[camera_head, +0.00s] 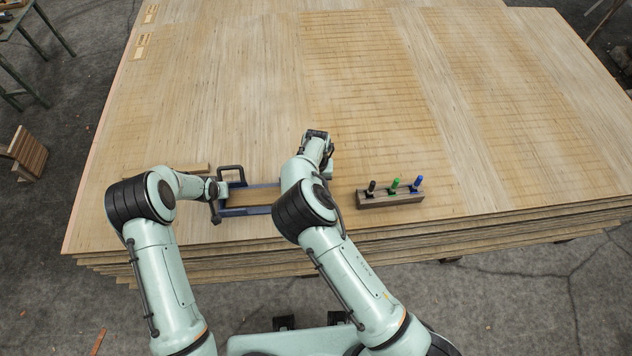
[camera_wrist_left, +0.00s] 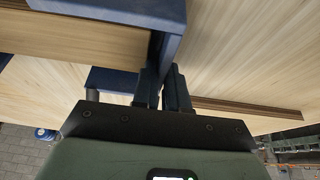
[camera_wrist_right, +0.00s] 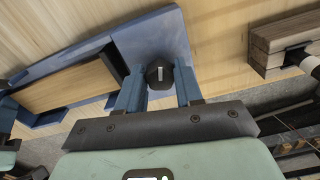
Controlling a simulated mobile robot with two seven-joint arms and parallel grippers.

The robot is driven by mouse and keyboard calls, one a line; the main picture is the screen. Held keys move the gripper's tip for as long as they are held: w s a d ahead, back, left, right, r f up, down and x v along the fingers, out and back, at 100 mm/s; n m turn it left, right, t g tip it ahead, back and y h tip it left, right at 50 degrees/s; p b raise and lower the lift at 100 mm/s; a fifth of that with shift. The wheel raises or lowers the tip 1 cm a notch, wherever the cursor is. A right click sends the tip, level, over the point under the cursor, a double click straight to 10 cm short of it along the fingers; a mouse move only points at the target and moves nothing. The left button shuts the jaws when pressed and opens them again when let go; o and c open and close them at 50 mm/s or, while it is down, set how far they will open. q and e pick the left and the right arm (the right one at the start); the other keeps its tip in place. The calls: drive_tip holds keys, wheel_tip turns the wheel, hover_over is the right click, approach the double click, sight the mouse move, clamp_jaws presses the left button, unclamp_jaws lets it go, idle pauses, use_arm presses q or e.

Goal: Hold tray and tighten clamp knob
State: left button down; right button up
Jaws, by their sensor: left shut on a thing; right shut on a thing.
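The blue tray (camera_head: 246,211) lies near the front edge of the veneer stack, with a wooden board (camera_head: 256,196) in it. My left gripper (camera_head: 215,190) is at the tray's left end. In the left wrist view its fingers (camera_wrist_left: 163,92) are closed on the blue tray wall (camera_wrist_left: 166,48). The black clamp knob (camera_wrist_right: 160,73) with a white mark sits on a blue plate at the tray's right end. My right gripper (camera_wrist_right: 158,90) has a finger on each side of the knob and grips it. In the head view my right arm hides the knob and much of that end.
A dark wooden block (camera_head: 390,200) holding black, green and blue upright pieces stands right of the tray. A wooden strip (camera_head: 190,168) lies behind my left gripper. The veneer stack (camera_head: 370,90) is clear farther back. Its front edge is close to the tray.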

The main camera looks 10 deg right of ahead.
drive_tip(key=o, duration=0.7)
drive_tip(key=shift+r, duration=3.05)
wheel_tip(320, 180, up, 7)
